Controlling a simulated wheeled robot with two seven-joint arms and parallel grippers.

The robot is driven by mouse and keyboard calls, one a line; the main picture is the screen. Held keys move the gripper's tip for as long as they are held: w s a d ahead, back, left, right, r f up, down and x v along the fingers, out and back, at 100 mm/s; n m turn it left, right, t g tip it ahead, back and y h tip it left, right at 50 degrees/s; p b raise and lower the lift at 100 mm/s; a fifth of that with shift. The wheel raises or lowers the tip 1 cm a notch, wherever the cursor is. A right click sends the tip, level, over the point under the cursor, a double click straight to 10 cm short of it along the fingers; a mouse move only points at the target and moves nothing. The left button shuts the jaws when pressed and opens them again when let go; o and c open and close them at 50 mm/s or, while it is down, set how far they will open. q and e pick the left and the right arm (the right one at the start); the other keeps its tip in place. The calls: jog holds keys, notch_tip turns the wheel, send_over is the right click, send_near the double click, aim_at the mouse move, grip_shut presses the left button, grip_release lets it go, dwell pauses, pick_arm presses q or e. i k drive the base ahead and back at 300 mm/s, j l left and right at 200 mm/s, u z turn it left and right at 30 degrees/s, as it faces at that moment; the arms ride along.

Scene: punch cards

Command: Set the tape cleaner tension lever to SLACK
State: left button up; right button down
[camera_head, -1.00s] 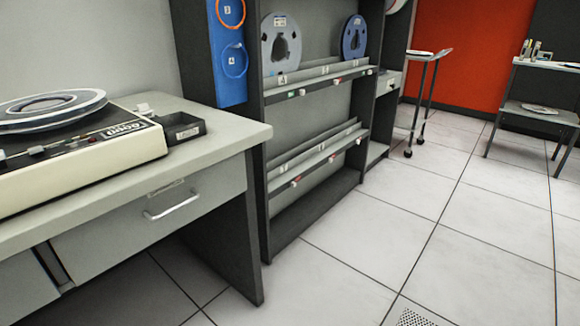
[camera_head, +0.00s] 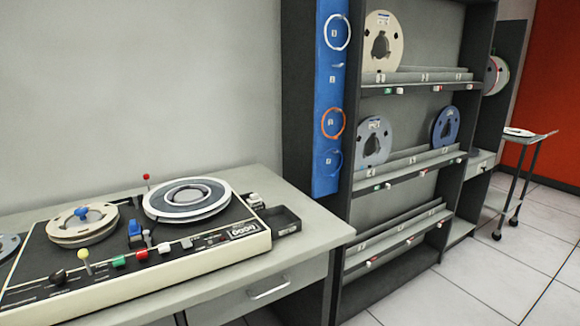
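The tape cleaner (camera_head: 170,262) is a cream and black machine on the grey desk at the left. A beige reel (camera_head: 84,221) with a blue hub sits on its left part, and a large grey and white reel (camera_head: 187,198) on its right part. A lever with a yellow ball knob (camera_head: 83,254) stands near the front left. A thin post with a red tip (camera_head: 146,177) stands at the back. I cannot tell which is the tension lever, and no SLACK marking is readable. Neither of my grippers is in view.
The desk (camera_head: 310,233) has a black tray (camera_head: 281,220) right of the machine. A dark shelf rack (camera_head: 345,185) with several tape reels and a blue panel (camera_head: 330,180) of rings stands to the right. A small cart (camera_head: 520,165) stands farther off. Open tiled floor lies at the lower right.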

aim_at(83, 254)
jog(key=u, duration=1.4)
